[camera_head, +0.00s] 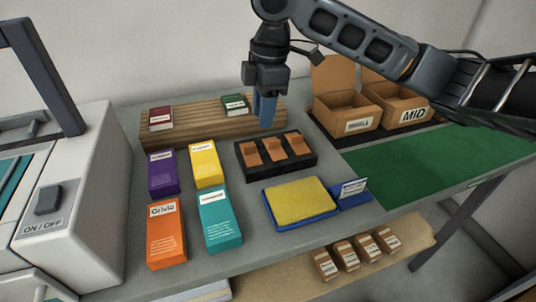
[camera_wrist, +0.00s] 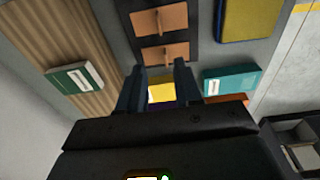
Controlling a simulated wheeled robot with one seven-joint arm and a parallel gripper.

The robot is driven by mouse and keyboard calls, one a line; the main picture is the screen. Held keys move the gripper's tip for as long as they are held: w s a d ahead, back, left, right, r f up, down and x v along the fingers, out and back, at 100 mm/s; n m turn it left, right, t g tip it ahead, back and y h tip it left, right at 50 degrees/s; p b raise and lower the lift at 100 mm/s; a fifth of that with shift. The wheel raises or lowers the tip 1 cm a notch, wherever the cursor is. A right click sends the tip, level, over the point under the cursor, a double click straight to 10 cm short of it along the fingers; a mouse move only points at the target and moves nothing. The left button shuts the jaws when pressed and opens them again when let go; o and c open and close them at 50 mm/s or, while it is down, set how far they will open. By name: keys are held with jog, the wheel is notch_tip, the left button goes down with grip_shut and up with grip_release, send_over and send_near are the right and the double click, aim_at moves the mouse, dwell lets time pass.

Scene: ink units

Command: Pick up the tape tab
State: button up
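The tape tabs look to be the brown pieces in a black holder (camera_head: 246,170). Three show in the head view: a left tab (camera_head: 250,153), a middle tab (camera_head: 273,150) and a right tab (camera_head: 297,143). My gripper (camera_head: 265,118) hangs fingers-down above and behind the holder, apart from the tabs. In the wrist view its two fingers (camera_wrist: 158,76) stand apart with nothing held between them. Two tabs show beyond the fingers there, one farther (camera_wrist: 175,20) and one nearer (camera_wrist: 176,53); the rest of the holder is cut off or hidden.
A ribbed wooden block (camera_head: 200,125) with a red box (camera_head: 160,116) and a green box (camera_head: 235,103) stands behind. Purple, yellow, orange and teal boxes (camera_head: 220,222) stand left. A yellow pad (camera_head: 300,200) lies in front. Cardboard boxes (camera_head: 345,112) stand right.

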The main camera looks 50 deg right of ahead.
aim_at(276, 147)
jog(key=shift+g+h, duration=0.4)
jog(key=shift+g, duration=0.1)
jog(key=shift+s+d+f, duration=0.3)
jog(key=shift+d+f, duration=0.1)
jog(key=shift+f, duration=0.9)
jog(key=shift+s+d+f, duration=0.35)
jog(key=shift+d+f, duration=0.05)
jog(key=shift+f, duration=0.85)
jog(key=shift+s+d+f, duration=0.3)
jog(key=shift+d+f, duration=0.1)
jog(key=shift+f, duration=0.9)
jog(key=shift+c, duration=0.3)
grip_shut()
